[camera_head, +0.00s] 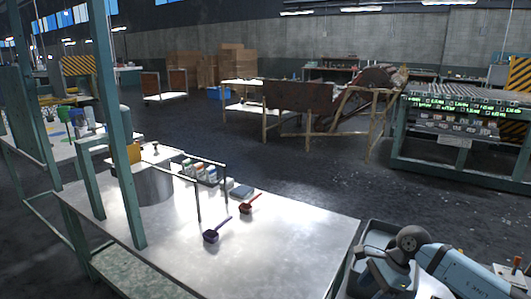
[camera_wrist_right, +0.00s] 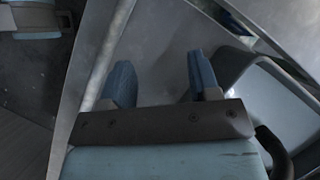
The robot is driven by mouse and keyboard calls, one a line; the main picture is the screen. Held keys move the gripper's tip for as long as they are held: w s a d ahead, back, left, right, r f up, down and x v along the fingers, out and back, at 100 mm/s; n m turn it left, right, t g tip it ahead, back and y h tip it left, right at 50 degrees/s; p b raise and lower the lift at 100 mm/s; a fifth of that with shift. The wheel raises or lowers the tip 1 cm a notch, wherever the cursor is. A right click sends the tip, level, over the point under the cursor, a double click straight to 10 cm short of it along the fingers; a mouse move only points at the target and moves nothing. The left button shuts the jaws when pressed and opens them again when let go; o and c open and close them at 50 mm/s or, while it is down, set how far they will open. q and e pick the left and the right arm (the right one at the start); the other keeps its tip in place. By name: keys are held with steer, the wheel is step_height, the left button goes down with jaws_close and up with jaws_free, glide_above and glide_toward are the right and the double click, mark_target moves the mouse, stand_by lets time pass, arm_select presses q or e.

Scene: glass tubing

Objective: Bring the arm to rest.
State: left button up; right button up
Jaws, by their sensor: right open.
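My right arm (camera_head: 455,270) shows at the bottom right of the head view, beside the right end of the metal table (camera_head: 290,240). In the right wrist view my right gripper (camera_wrist_right: 160,84) has its two blue fingers apart with nothing between them. A bare grey metal surface lies beyond the fingers; its distance is hard to judge. I cannot make out the fingertips in the head view. My left arm and gripper are not in view.
A dark blue scoop (camera_head: 211,236) and a red scoop (camera_head: 246,209) lie on the table. Thin upright rods and several small containers stand behind them. A green post (camera_head: 118,130) rises at the left. The table's front right area is clear.

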steer(key=s+a+r+m+t+y, duration=0.2)
steer(key=s+a+m+y, duration=0.45)
steer(key=a, duration=0.35)
steer(key=s+a+r+m+t+y, duration=0.3)
steer(key=s+a+m+y, duration=0.35)
steer(key=a+m, duration=0.2)
steer(key=s+d+f+n+t+h, duration=0.45)
steer(key=s+n+h, duration=0.25)
steer(key=n, duration=1)
steer(key=s+d+f+n+t+h, duration=0.45)
steer(key=s+n+h, duration=0.2)
steer(key=n, duration=1.05)
arm_select(q)
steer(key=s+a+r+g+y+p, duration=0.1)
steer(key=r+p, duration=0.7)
steer(key=p, duration=0.7)
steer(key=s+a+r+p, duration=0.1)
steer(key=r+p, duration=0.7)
steer(key=p, duration=0.8)
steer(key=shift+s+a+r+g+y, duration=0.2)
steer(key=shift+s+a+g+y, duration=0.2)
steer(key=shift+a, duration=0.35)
arm_select(e)
step_height(320, 180, up, 15)
steer(key=s+d+g+h, duration=0.2)
steer(key=shift+s+d+r+g, duration=0.15)
steer(key=shift+s+d+g, duration=0.25)
